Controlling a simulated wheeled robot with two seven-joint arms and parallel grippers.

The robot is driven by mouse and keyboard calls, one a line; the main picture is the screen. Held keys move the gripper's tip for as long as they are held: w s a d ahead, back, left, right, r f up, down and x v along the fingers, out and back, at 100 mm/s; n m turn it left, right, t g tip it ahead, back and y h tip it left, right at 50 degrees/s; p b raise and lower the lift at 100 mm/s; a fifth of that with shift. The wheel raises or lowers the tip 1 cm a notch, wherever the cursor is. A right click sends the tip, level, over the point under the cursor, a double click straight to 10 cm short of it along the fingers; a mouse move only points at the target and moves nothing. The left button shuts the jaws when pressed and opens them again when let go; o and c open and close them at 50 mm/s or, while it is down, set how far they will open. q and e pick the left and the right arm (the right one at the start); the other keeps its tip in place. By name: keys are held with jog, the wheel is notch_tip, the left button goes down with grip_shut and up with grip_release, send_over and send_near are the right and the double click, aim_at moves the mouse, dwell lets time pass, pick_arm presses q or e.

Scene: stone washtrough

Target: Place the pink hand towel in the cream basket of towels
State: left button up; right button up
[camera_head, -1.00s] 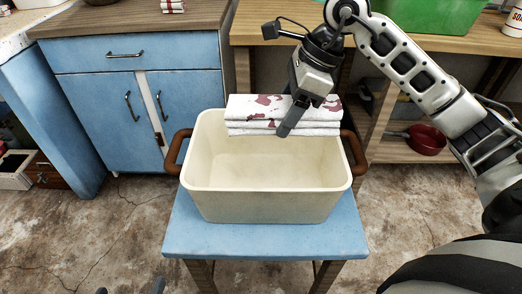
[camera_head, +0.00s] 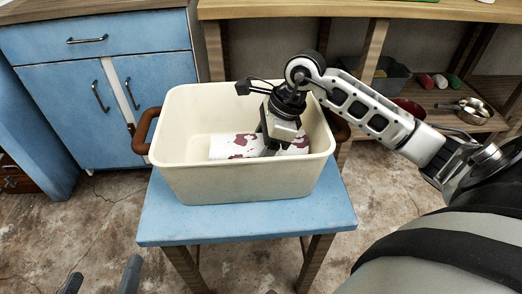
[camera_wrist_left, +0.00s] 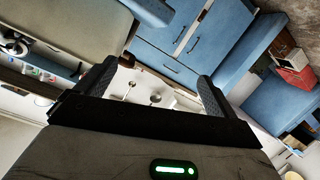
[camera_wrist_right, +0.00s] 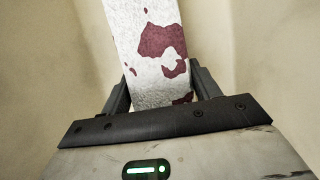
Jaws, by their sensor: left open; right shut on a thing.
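The cream basket (camera_head: 240,187) is a deep tub with brown side handles, standing on a blue-topped stool. The hand towel (camera_head: 232,146) is white with dark red patches rather than plain pink, and lies folded low inside the basket. My right gripper (camera_head: 272,148) reaches down into the basket and is shut on the towel. In the right wrist view the towel (camera_wrist_right: 148,55) runs between the fingers (camera_wrist_right: 162,88), with cream walls around it. Whether it touches the basket floor is hidden. My left gripper (camera_head: 101,277) is open and empty at the lower left, away from the basket.
The blue stool top (camera_head: 250,222) has bare room in front of the basket. A blue cabinet (camera_head: 100,80) stands behind to the left. A wooden shelf unit (camera_head: 370,45) with pans (camera_head: 470,108) stands behind to the right. No other towels show in the basket.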

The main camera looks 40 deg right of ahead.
jog(key=shift+f, duration=0.15)
pick_arm(q)
jog(key=shift+w+r, duration=0.1)
jog(key=shift+r, duration=0.2)
pick_arm(e)
jog(key=shift+f, duration=0.1)
jog(key=o, duration=1.1)
pick_arm(q)
jog(key=shift+d+r, duration=0.1)
jog(key=shift+r, duration=0.05)
pick_arm(e)
jog(key=shift+r, duration=0.25)
jog(key=p+v, duration=0.2)
jog(key=v, duration=0.8)
jog(key=shift+s+d+r+p, duration=0.15)
jog(key=shift+r+p, duration=0.1)
jog(key=shift+p, duration=0.15)
jog(key=shift+d+r, duration=0.15)
jog(key=shift+r, duration=0.4)
pick_arm(q)
jog(key=shift+s+a+f+m+g+y, duration=0.15)
jog(key=shift+s+a+f+m+y, duration=0.1)
jog(key=shift+f, duration=0.15)
jog(key=shift+s+a+f+m+g+y, duration=0.15)
jog(key=shift+a+f+m+y, duration=0.1)
jog(key=shift+f, duration=0.15)
